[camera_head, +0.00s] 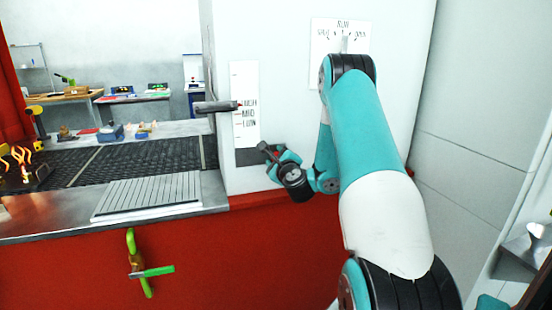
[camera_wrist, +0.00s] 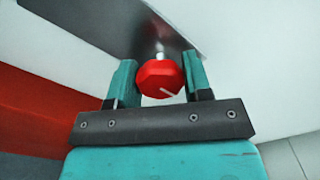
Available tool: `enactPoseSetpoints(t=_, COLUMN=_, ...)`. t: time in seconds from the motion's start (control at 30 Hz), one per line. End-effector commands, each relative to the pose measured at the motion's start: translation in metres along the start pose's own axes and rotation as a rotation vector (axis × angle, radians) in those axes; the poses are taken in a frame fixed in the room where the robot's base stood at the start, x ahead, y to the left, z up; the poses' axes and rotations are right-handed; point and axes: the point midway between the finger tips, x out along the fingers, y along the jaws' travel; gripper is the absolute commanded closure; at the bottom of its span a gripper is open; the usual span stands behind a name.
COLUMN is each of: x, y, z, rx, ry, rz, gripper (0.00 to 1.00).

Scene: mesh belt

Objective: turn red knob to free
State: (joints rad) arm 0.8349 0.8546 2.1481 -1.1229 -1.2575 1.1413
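The red knob (camera_wrist: 160,78) is faceted, with a white line on its face pointing to the lower right. It stands on a short metal shaft from a dark grey plate (camera_wrist: 120,22). My gripper (camera_wrist: 160,76) has one teal finger on each side of the knob, with no clear gap showing at either side. In the head view my gripper (camera_head: 272,158) is at the lower part of the white housing, by the dark plate (camera_head: 247,157). The knob is mostly hidden there. No "free" marking is readable.
A dark lever (camera_head: 215,107) sticks out left beside a HIGH/MID/LOW label (camera_head: 245,90). A RUN sign (camera_head: 328,45) is higher up, partly behind my arm. The mesh belt (camera_head: 130,160) lies left, and a green-handled valve (camera_head: 140,268) sits on the red front.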

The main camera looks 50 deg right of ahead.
Motion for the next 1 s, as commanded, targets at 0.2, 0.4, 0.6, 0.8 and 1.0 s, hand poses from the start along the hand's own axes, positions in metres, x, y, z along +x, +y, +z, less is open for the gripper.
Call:
enactPoseSetpoints(t=0.2, x=0.0000, y=0.0000, z=0.0008, rx=-0.002, ry=0.000, rz=-0.001, gripper=0.78)
enactPoseSetpoints(t=0.4, x=-0.0001, y=0.0010, z=0.0015, rx=-0.036, ry=-0.001, rz=-0.001, gripper=0.78)
enactPoseSetpoints(t=0.6, x=-0.0001, y=0.0022, z=0.0024, rx=-0.141, ry=-0.004, rz=-0.001, gripper=0.78)
enactPoseSetpoints(t=0.8, x=0.0000, y=0.0033, z=0.0026, rx=-0.308, ry=-0.005, rz=-0.001, gripper=0.78)
enactPoseSetpoints(t=1.0, x=0.0000, y=0.0042, z=0.0024, rx=-0.499, ry=-0.006, rz=0.000, gripper=0.78)
